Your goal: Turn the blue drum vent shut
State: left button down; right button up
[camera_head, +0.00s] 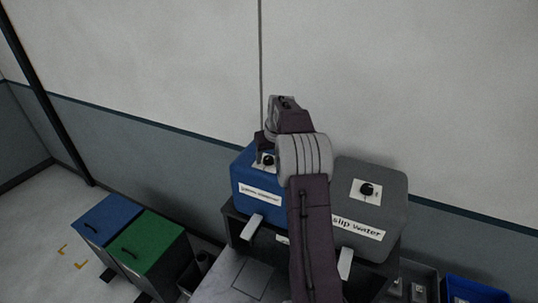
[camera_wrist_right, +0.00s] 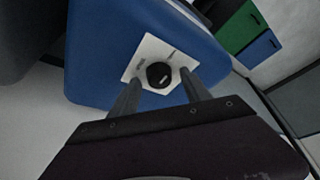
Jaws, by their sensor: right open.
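The blue drum (camera_head: 252,192) stands on a dark stand against the wall, with a white label on its front. Its vent is a black knob (camera_head: 268,160) on a white plate on top, partly hidden by my right arm in the head view. In the right wrist view the vent knob (camera_wrist_right: 159,75) sits on its white plate (camera_wrist_right: 136,62) on the blue drum (camera_wrist_right: 92,48). My right gripper (camera_wrist_right: 158,88) is open, its two fingers on either side of the knob; I cannot tell whether they touch it. My left gripper is not in view.
A grey drum (camera_head: 398,180) with its own black knob (camera_head: 367,189) stands to the right of the blue one. Blue (camera_head: 108,216) and green (camera_head: 150,243) lidded bins stand at lower left. A blue crate (camera_head: 474,290) is at lower right. The wall is close behind.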

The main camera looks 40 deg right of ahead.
grip_shut()
jog(key=shift+s+r+n+y+p, duration=0.1)
jog(key=shift+n+y+p, duration=0.45)
jog(key=shift+n, duration=0.55)
jog(key=shift+d+n+y, duration=0.15)
jog(key=shift+n+y, duration=0.1)
jog(key=shift+n, duration=0.65)
jog(key=n+y, duration=0.1)
jog(key=n, duration=0.2)
jog(key=shift+d+p, duration=0.1)
jog(key=shift+p, duration=0.2)
jog(key=shift+n+g+y, duration=0.3)
jog(key=shift+n+y, duration=0.4)
jog(key=shift+n, duration=1)
